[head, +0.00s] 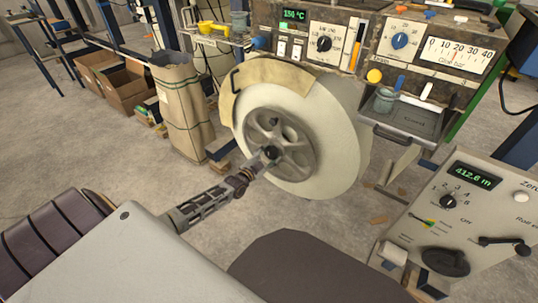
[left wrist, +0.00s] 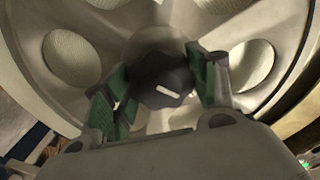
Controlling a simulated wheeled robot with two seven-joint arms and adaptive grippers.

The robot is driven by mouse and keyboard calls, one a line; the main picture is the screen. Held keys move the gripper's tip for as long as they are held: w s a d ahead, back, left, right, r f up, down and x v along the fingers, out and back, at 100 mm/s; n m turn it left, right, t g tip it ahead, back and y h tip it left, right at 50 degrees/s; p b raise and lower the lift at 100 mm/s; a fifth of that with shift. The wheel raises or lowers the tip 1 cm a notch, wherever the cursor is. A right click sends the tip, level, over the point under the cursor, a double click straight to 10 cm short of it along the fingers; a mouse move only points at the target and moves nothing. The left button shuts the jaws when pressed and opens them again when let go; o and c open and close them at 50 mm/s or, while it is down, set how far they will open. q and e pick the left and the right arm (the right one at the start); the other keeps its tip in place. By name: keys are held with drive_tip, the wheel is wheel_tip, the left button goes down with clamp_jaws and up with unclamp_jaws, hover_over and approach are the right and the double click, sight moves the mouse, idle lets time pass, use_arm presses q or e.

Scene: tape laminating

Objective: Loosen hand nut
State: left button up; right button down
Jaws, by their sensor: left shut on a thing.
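The hand nut (left wrist: 163,82) is a dark knob with a pale mark on its face, at the hub of the large roll's wheel. In the left wrist view it sits between the two green-padded fingers of my left gripper (left wrist: 160,88). In the head view my left gripper (head: 258,165) reaches the hub from the lower left and is shut on the nut. The nut (head: 270,153) is partly hidden there by the gripper. The spoked grey wheel (head: 284,127) carries a wide white roll (head: 333,140). My right gripper is in neither view.
A machine panel with dials (head: 330,42) stands above the roll. A grey control box (head: 470,215) with a crank is at the right. A wrapped brown sack (head: 182,105) and cardboard boxes (head: 120,85) stand at the left. Open floor (head: 200,163) lies in front of the sack.

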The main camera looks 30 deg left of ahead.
use_arm(q)
drive_tip(key=shift+n+p, duration=0.55)
drive_tip(key=shift+n, duration=0.55)
drive_tip(key=shift+n+p, duration=0.3)
drive_tip(key=shift+n, duration=0.4)
drive_tip(key=n+p, duration=0.1)
drive_tip(key=n, duration=0.1)
drive_tip(key=shift+d+n, duration=0.1)
drive_tip(key=shift+n, duration=0.3)
drive_tip(key=n, duration=0.3)
drive_tip(key=shift+p, duration=0.3)
drive_tip(key=n, duration=0.3)
drive_tip(key=shift+n, duration=2.9)
drive_tip(key=shift+d+n, duration=0.1)
drive_tip(key=shift+n, duration=2.2)
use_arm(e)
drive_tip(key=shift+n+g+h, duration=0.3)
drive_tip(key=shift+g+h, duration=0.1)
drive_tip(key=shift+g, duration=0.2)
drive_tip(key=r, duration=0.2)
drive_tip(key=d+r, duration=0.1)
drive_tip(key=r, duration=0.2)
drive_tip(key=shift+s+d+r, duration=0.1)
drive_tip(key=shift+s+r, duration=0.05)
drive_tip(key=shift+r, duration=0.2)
use_arm(q)
drive_tip(key=shift+n, duration=0.3)
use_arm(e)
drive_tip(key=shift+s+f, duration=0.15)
